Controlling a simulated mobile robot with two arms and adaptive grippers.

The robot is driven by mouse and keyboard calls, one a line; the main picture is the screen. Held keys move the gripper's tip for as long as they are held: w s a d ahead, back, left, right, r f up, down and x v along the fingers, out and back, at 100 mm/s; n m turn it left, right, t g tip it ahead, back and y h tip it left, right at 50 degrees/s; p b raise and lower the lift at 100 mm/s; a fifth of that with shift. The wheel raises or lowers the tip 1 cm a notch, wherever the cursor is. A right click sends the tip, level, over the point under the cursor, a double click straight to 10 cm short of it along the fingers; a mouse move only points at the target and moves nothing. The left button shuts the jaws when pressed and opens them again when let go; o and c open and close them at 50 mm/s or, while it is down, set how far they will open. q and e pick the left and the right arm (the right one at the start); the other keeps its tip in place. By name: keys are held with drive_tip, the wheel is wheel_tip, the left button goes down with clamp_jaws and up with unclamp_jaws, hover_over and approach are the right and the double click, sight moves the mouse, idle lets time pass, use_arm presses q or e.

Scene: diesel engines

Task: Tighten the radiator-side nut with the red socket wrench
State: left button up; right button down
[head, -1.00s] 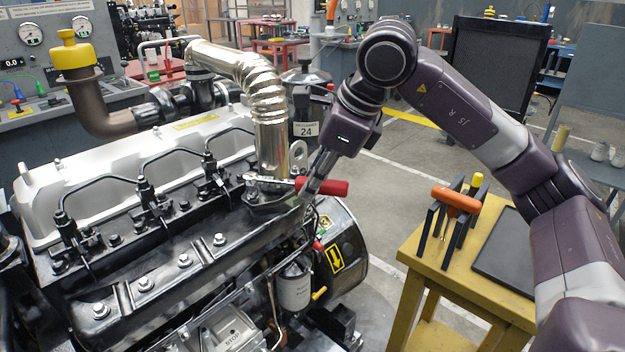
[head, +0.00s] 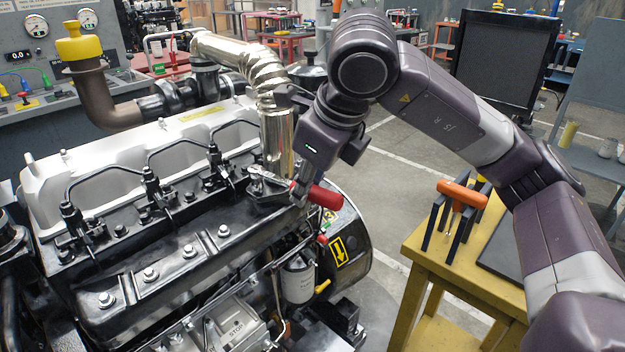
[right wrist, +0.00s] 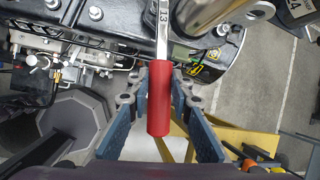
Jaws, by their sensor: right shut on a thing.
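The red socket wrench (head: 322,197) lies across the front end of the engine, at the base of the shiny metal pipe (head: 277,140). Its metal shaft points left to the pipe's flange, and its red handle slants down to the right. My right gripper (head: 301,192) is shut on the red handle. In the right wrist view, the handle (right wrist: 159,100) is between the two finger pads, with the metal shaft running up out of the picture. The wrench's head appears to be at the flange; the nut under it cannot be made out. My left gripper is not in view.
The engine block (head: 150,265) with its fuel lines fills the left. A dark radiator panel (head: 505,60) stands behind my right arm. Open floor lies between engine and stand.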

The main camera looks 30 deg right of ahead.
drive_tip(key=shift+s+a+m, duration=0.15)
drive_tip(key=shift+a+m, duration=0.2)
drive_tip(key=shift+m, duration=0.05)
drive_tip(key=shift+r, duration=0.3)
drive_tip(key=shift+r+p, duration=0.35)
drive_tip(key=shift+p, duration=0.05)
drive_tip(key=shift+r, duration=0.25)
drive_tip(key=shift+r+p, duration=0.5)
wheel_tip(320, 180, up, 6)
drive_tip(key=p, duration=0.4)
drive_tip(key=shift+f, duration=0.1)
